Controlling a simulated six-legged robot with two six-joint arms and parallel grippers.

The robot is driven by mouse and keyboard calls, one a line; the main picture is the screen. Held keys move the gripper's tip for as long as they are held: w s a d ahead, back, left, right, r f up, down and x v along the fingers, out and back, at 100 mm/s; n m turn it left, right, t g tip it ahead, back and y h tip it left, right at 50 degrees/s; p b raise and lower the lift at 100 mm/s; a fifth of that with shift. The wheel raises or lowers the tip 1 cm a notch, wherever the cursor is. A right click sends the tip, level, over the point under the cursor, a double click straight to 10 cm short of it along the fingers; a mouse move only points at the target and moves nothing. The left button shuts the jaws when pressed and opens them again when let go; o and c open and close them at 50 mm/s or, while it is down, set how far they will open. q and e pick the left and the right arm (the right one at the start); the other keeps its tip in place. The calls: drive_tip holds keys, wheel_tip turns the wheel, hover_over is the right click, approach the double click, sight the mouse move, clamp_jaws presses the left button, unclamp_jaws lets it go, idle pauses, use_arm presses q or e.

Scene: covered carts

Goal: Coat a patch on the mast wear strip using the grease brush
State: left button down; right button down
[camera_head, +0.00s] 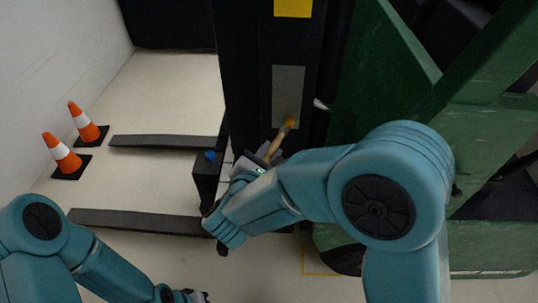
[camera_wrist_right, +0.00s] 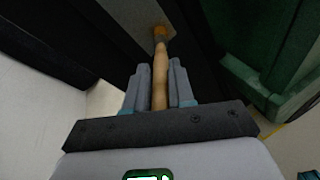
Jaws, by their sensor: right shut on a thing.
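The grease brush (camera_head: 280,139) has a tan wooden handle and a yellow-orange tip. My right gripper (camera_head: 267,157) is shut on its handle; the right wrist view shows the handle (camera_wrist_right: 160,75) between the two fingers (camera_wrist_right: 159,88). The brush points up and away, its tip over the lower end of the grey wear strip (camera_head: 289,88) on the dark mast. The strip also shows in the right wrist view (camera_wrist_right: 130,18). I cannot tell whether the tip touches it. My left gripper (camera_head: 190,296) is low at the bottom edge, partly cut off, its jaws unclear.
The green forklift body (camera_head: 400,70) stands right of the mast. Two dark forks (camera_head: 165,141) (camera_head: 140,220) reach left from it. Two orange-and-white cones (camera_head: 85,122) (camera_head: 61,153) stand at the left by the wall. A yellow plate (camera_head: 293,8) sits above the strip.

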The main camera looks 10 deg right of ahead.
drive_tip(key=shift+r, duration=0.25)
drive_tip(key=shift+r+p, duration=0.85)
drive_tip(key=shift+r, duration=0.7)
drive_tip(key=shift+r+p, duration=0.9)
drive_tip(key=shift+r, duration=0.65)
drive_tip(key=shift+r+p, duration=0.95)
drive_tip(key=shift+r, duration=0.65)
drive_tip(key=shift+r+p, duration=0.95)
drive_tip(key=shift+r, duration=0.6)
